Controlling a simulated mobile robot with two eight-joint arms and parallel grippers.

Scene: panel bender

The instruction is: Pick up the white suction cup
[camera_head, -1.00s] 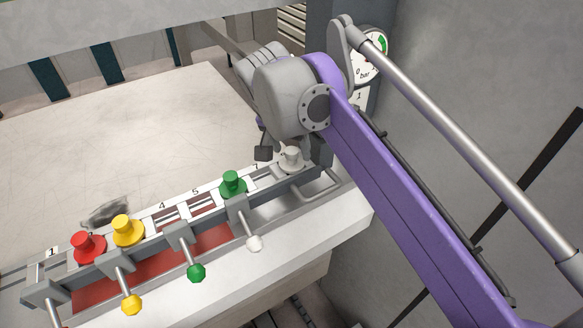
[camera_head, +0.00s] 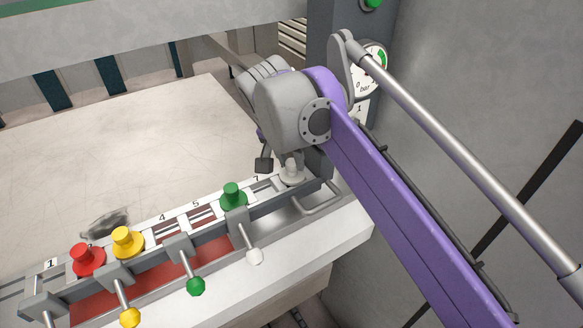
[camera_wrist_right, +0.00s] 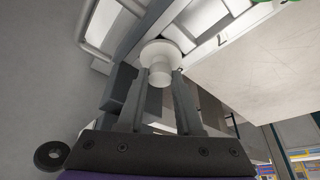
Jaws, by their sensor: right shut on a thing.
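The white suction cup (camera_head: 292,173) stands at the right end of the numbered rack (camera_head: 262,214), near the 7 mark. My right gripper (camera_head: 291,165) reaches down over it from above. In the right wrist view the cup (camera_wrist_right: 160,63) shows as a pale disc with a stub. The fingers of my right gripper (camera_wrist_right: 161,78) are on either side of the stub, shut on it. The cup appears to be still at its slot; whether its base is clear of the rack I cannot tell. My left gripper is out of view.
Green (camera_head: 233,195), yellow (camera_head: 127,242) and red (camera_head: 87,260) suction cups stand along the rack to the left. Knobbed levers (camera_head: 195,286) stick out at its front. A pale sheet (camera_head: 130,140) lies behind. A pressure gauge (camera_head: 372,58) is on the post behind my arm.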

